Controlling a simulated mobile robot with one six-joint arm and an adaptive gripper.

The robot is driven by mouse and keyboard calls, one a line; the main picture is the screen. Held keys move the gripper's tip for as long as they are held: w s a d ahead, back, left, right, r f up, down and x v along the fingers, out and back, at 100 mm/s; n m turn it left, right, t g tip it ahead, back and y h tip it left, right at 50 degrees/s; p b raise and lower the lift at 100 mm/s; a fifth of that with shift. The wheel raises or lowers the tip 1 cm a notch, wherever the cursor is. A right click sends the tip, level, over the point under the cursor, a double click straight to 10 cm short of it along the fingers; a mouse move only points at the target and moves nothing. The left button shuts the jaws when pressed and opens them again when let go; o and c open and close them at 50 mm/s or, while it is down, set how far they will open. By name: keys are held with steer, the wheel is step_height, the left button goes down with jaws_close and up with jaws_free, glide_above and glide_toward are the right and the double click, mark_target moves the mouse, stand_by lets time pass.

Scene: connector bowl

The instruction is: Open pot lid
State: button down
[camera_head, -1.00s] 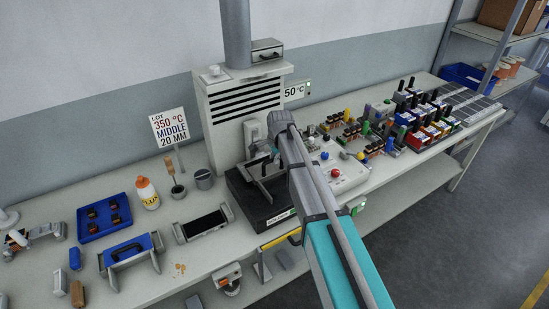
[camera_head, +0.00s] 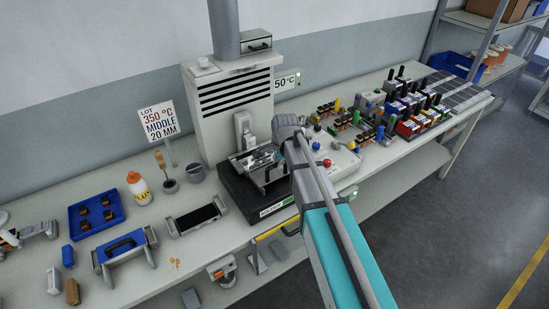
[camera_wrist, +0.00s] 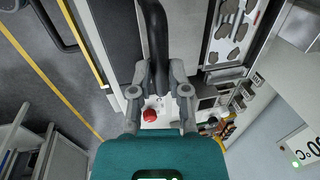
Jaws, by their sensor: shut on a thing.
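The solder pot is a black-based unit (camera_head: 240,203) in front of the white vented tower, with a grey metal top part that looks like its lid (camera_head: 245,165). My arm reaches over the unit's right side, and my wrist hides part of it. How far the lid stands open is hard to tell.
The white vented tower (camera_head: 235,100) stands right behind the pot. A control box with a red button (camera_head: 327,163) is close on the right. A grey-framed holder (camera_head: 197,217), a blue-handled carrier (camera_head: 124,248) and a flux bottle (camera_head: 139,188) are to the left.

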steer(key=c, duration=0.6)
jaws_free()
steer(key=shift+w+a, duration=0.15)
